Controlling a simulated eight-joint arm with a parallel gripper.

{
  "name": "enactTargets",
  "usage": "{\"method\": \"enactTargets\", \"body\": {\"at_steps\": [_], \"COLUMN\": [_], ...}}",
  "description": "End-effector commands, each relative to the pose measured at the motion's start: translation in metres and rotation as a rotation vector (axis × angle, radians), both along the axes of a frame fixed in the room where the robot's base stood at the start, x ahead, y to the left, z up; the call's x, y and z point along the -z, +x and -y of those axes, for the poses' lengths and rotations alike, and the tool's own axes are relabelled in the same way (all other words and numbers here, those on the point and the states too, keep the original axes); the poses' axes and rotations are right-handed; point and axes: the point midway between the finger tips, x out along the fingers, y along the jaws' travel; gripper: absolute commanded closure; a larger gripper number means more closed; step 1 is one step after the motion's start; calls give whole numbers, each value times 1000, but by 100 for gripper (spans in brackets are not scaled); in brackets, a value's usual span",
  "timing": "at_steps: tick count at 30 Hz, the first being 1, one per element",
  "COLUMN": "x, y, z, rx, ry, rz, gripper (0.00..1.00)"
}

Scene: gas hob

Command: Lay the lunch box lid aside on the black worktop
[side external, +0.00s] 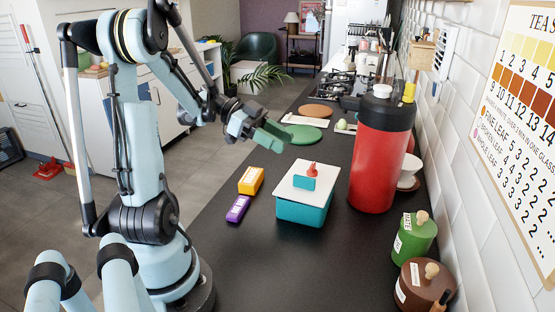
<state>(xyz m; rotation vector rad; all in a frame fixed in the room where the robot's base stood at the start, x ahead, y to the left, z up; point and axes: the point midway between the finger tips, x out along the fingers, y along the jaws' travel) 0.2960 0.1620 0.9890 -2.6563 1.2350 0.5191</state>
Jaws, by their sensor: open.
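The lunch box (301,211) is a teal box standing on the black worktop (262,262). Its white lid (326,178) lies on top of it, with a teal upright piece (304,183) and a small red figure (312,169) on the lid. My gripper (276,136) has green fingers and hangs in the air above and to the left of the lid, apart from it. It is open, and I see nothing between its fingers.
A big red canister (378,160) with a black top stands close right of the lunch box. Yellow (251,181) and purple (238,209) boxes lie to its left. Green (415,238) and brown (415,285) jars stand front right. The worktop in front is clear.

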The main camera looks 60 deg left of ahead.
Motion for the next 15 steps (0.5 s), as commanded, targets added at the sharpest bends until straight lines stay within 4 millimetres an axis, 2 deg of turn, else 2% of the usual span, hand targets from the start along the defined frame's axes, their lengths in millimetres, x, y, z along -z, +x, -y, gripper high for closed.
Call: {"method": "enactTargets", "body": {"at_steps": [3,9,15], "x": [24,57,69], "y": [1,1,4], "z": [0,0,5], "rx": [-1,-1,1], "ry": [0,1,1], "rz": [-3,-4,-5], "gripper": [57,57,57]}}
